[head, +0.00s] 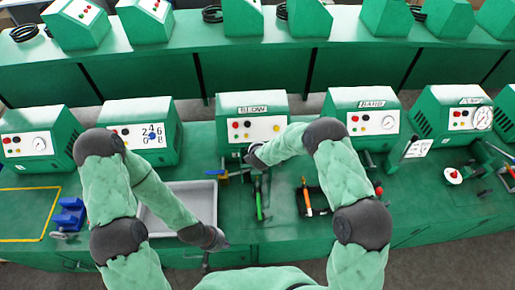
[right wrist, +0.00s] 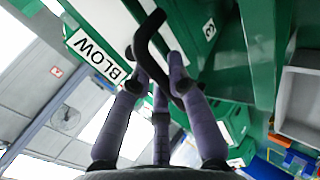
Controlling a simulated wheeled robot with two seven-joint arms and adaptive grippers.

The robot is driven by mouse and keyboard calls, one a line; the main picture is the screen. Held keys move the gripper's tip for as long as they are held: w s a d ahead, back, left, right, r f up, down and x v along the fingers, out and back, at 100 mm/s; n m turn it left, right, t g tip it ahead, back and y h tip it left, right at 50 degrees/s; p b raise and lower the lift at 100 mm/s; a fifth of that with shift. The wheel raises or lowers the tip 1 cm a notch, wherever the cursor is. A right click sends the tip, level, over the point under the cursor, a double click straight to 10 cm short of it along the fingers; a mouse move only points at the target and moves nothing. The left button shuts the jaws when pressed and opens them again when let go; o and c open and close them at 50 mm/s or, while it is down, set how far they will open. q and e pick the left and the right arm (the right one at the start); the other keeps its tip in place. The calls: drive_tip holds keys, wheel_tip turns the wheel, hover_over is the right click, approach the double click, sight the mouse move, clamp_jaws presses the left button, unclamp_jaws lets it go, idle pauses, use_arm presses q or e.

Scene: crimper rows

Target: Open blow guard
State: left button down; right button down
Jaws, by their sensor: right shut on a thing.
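The green machine labelled BLOW (head: 252,128) stands at the middle of the bench, with a white panel of buttons and a gauge. Its label also shows tilted in the right wrist view (right wrist: 94,57). My right gripper (head: 252,156) is at the front of this machine, below its panel. In the right wrist view its fingers (right wrist: 160,75) are shut on a black bent handle (right wrist: 142,45). The guard itself I cannot make out clearly. My left gripper (head: 224,243) hangs low by the front edge of a grey tray (head: 205,192); its finger opening is too small to tell.
A green-handled tool (head: 258,200) and an orange-handled tool (head: 307,198) lie right of the tray. A machine labelled HAND (head: 365,115) stands to the right, a numbered machine (head: 140,133) to the left. A blue block (head: 70,215) sits at the left. More machines line the back bench.

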drive_tip(key=shift+s+f, duration=0.25)
drive_tip(key=shift+f, duration=0.05)
drive_tip(key=c, duration=1.2)
unclamp_jaws()
drive_tip(key=shift+o, duration=0.2)
drive_tip(key=shift+w, duration=0.1)
drive_tip(key=shift+r, duration=0.15)
drive_tip(key=shift+s+r, duration=0.3)
drive_tip(key=shift+r, duration=0.05)
drive_tip(key=v, duration=1.1)
